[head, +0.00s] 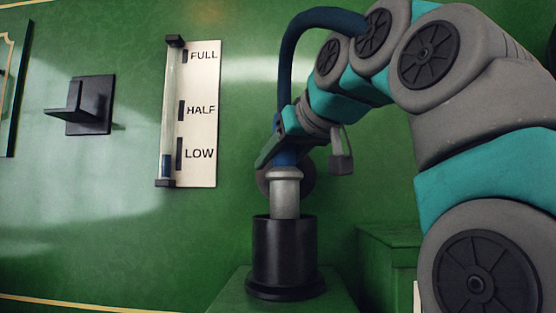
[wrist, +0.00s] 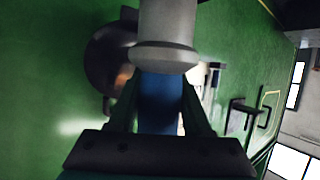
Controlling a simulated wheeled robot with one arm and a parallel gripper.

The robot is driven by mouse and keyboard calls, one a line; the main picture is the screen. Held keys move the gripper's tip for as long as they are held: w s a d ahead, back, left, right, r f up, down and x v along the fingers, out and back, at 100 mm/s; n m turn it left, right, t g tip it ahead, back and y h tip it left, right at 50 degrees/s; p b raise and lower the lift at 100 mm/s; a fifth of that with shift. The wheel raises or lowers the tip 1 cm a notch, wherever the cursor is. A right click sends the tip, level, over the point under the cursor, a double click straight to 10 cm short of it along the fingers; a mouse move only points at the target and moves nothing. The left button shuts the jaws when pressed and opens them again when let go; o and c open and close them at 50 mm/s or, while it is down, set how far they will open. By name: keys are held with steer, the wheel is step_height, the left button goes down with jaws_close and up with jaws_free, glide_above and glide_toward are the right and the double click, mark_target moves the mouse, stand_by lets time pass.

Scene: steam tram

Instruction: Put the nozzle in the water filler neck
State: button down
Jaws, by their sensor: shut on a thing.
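The nozzle has a pale grey metal spout (head: 285,192), a collar and a blue grip, with a dark blue hose (head: 287,62) arching above it. My gripper (head: 275,152) is shut on the blue grip, which also shows between the fingers in the wrist view (wrist: 160,100). The nozzle points down, about upright. The black water filler neck (head: 284,255) stands directly below it. The spout's lower end is at the neck's mouth; I cannot tell how far inside it is. The neck is not clearly seen in the wrist view.
A level gauge (head: 202,115) marked FULL, HALF and LOW is on the green wall, with blue liquid near LOW. A black bracket (head: 90,106) sticks out at left. A green box (head: 390,258) stands right of the neck. A round dark metal part (wrist: 112,60) is behind the nozzle.

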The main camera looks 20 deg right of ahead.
mark_target(294, 171)
steer(key=shift+f+b, duration=1.8)
steer(key=shift+f, duration=0.35)
steer(key=shift+c, duration=1.3)
jaws_free()
steer(key=v, duration=0.8)
steer(key=shift+f+p, duration=0.15)
steer(key=shift+p, duration=0.2)
steer(key=shift+w, duration=0.1)
